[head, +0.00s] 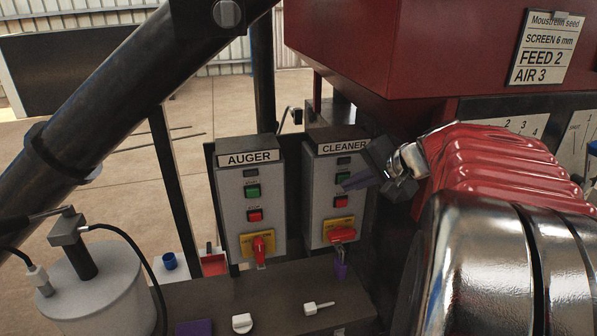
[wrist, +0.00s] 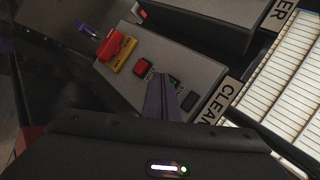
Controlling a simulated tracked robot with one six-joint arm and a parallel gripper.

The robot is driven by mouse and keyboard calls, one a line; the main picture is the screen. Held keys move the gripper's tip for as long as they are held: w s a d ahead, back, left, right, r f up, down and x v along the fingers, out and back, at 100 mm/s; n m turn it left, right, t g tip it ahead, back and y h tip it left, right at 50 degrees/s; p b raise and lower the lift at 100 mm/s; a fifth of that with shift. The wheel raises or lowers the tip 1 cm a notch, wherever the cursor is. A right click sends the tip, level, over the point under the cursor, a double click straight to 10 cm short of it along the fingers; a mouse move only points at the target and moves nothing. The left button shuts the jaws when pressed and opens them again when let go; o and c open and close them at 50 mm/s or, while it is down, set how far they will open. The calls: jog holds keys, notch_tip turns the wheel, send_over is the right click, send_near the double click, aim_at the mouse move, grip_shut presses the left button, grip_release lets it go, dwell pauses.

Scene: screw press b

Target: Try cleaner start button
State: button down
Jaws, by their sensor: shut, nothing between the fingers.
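The grey CLEANER box (head: 324,205) carries a green start button (head: 342,178), a red button (head: 341,202) and a red rotary switch (head: 341,235) on a yellow plate. The switch handle lies crosswise, and a purple padlock-like piece (head: 341,270) hangs below it. My gripper (head: 347,185) is shut and empty, its purple fingers pointing at the green button. In the wrist view the fingers (wrist: 161,80) partly cover the green button, beside the red button (wrist: 142,67). I cannot tell whether the tips touch it. The purple piece also shows there (wrist: 88,31).
The AUGER box (head: 250,205) stands close on the left, its red handle (head: 261,248) upright. A dark bench top (head: 275,300) below holds a white knob (head: 242,323), a white key-like piece (head: 318,307) and a purple block (head: 194,327). A red machine housing (head: 380,50) overhangs at right.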

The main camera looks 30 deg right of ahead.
dwell(0.6)
jog(key=shift+s+a, duration=0.25)
jog(key=shift+s, duration=0.5)
jog(key=shift+s, duration=0.15)
jog(key=shift+s+a, duration=0.25)
jog(key=shift+s, duration=0.5)
jog(key=shift+s+a, duration=0.2)
jog(key=shift+s, duration=0.55)
jog(key=shift+s+a, duration=0.25)
jog(key=shift+s, duration=0.5)
